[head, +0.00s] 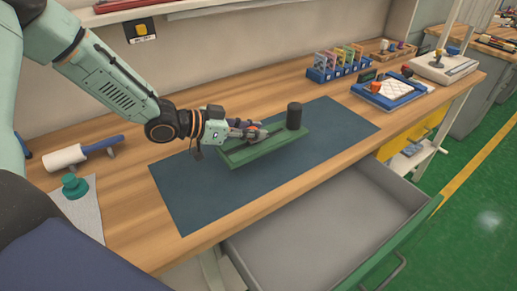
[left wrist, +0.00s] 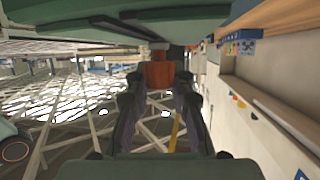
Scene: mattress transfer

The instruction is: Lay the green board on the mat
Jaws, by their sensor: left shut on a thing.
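The green board (head: 264,149) is a long shallow piece with raised edges, over the middle of the dark blue mat (head: 195,196). A black cylinder (head: 294,116) stands upright at its right end. My left gripper (head: 254,132) is shut on the board at its far side, apparently at a small red-orange part (left wrist: 158,75) between the fingers. The board's green surface (left wrist: 70,30) fills the top of the left wrist view. I cannot tell whether its underside touches the mat. My right gripper is not in view.
A white roller with a blue handle (head: 85,152) and a green knobbed piece (head: 74,186) on a cloth lie at left. A blue rack (head: 338,66) and blue tray (head: 388,92) stand at back right. An open grey drawer (head: 325,225) juts out below the front edge.

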